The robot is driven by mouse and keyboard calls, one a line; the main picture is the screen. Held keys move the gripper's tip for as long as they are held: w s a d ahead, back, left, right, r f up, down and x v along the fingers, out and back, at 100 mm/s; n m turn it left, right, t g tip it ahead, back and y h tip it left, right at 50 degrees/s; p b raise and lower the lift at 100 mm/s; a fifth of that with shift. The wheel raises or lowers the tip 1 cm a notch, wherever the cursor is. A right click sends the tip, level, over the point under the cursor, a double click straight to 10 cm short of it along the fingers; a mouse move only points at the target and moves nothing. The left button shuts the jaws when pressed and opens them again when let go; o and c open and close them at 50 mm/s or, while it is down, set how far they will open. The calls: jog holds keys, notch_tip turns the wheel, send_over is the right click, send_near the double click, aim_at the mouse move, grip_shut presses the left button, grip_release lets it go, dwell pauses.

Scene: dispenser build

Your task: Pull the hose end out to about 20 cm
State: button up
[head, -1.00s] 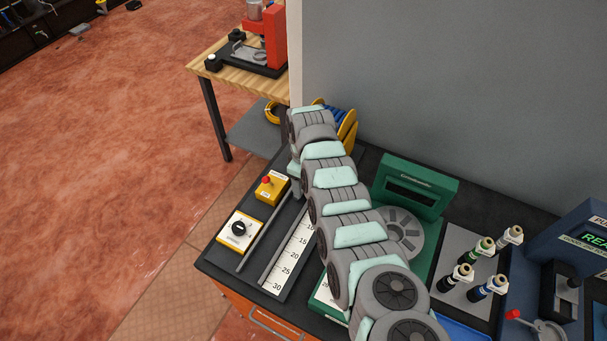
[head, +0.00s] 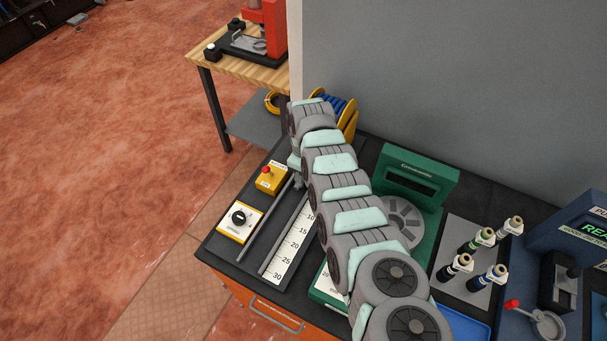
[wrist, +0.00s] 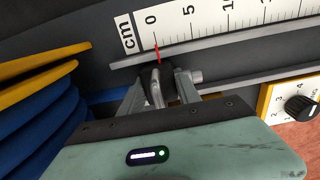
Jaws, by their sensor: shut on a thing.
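The hose spool (head: 348,118) has yellow flanges and blue hose and stands behind my arm in the head view. In the wrist view its blue coils (wrist: 55,125) are at the left. My gripper (wrist: 160,88) is shut on the dark hose end (wrist: 153,72) between its two grey fingers. The hose end sits by the red line at the 0 mark of the white cm ruler (wrist: 200,28). In the head view the ruler (head: 288,252) runs from the spool side toward the bench's front edge, and my arm hides its low marks and most of the gripper.
Grey rails (head: 262,222) run beside the ruler. A green machine (head: 418,180) and several bottles (head: 482,248) are to the right.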

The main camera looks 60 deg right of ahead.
aim_at(271, 232)
grip_shut()
jog(key=shift+a+r+p, duration=0.2)
jog(key=shift+a+p, duration=0.2)
jog(key=shift+p, duration=0.55)
jog(key=a+p, duration=0.4)
jog(key=p, duration=0.4)
jog(key=shift+w+a, duration=0.15)
jog(key=shift+a, duration=0.25)
jog(key=a+p, duration=0.6)
jog(key=shift+w+a, duration=0.1)
jog(key=shift+w+a+f+p, duration=0.1)
jog(key=shift+a+p, duration=0.75)
jog(key=shift+a, duration=0.5)
jog(key=shift+w+a+f+p, duration=0.1)
jog(key=shift+a+p, duration=0.75)
jog(key=shift+a, duration=0.45)
jog(key=shift+a+p, duration=0.7)
jog(key=shift+a, duration=0.8)
jog(key=o, duration=0.8)
grip_release()
jog(key=shift+c, duration=0.2)
